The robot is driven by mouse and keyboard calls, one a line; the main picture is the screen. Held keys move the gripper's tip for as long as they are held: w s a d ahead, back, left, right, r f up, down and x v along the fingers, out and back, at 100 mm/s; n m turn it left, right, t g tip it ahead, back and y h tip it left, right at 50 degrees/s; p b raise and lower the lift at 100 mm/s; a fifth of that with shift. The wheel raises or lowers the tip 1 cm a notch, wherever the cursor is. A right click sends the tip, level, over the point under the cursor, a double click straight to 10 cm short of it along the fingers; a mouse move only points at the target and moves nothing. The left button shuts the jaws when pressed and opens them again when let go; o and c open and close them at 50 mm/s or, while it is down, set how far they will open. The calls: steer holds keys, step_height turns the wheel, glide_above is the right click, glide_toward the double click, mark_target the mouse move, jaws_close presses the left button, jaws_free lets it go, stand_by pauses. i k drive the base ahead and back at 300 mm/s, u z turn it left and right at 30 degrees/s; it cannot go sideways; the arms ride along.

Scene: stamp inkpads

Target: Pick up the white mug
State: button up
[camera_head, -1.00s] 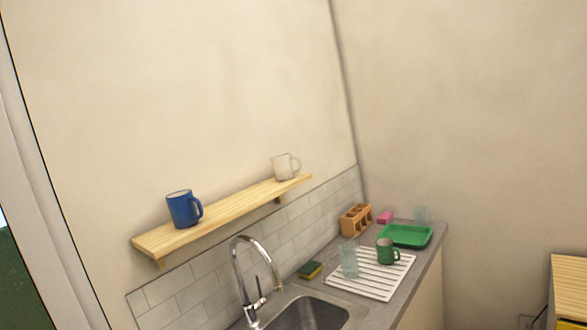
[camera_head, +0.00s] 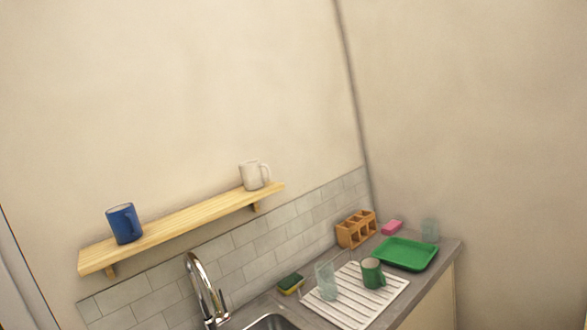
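The white mug (camera_head: 251,176) stands upright near the right end of a wooden wall shelf (camera_head: 185,221). Its handle points right. A blue mug (camera_head: 124,224) stands on the same shelf, toward its left end. My gripper is not in view, so its place relative to the white mug and its state do not show.
Below the shelf are a chrome faucet (camera_head: 199,285), a sink (camera_head: 270,323) and a sponge (camera_head: 291,283). A white drying rack (camera_head: 345,310) holds a glass (camera_head: 325,281) and a green mug (camera_head: 372,272). A green tray (camera_head: 405,252), wooden holder (camera_head: 356,229) and pink item (camera_head: 392,227) stand behind. The wall above the shelf is bare.

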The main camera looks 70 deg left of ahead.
mark_target(251, 171)
steer(key=u, duration=0.05)
steer(key=i, duration=2.4)
steer(key=u, duration=4.2)
steer(key=i, duration=1.05)
steer(key=z, duration=0.15)
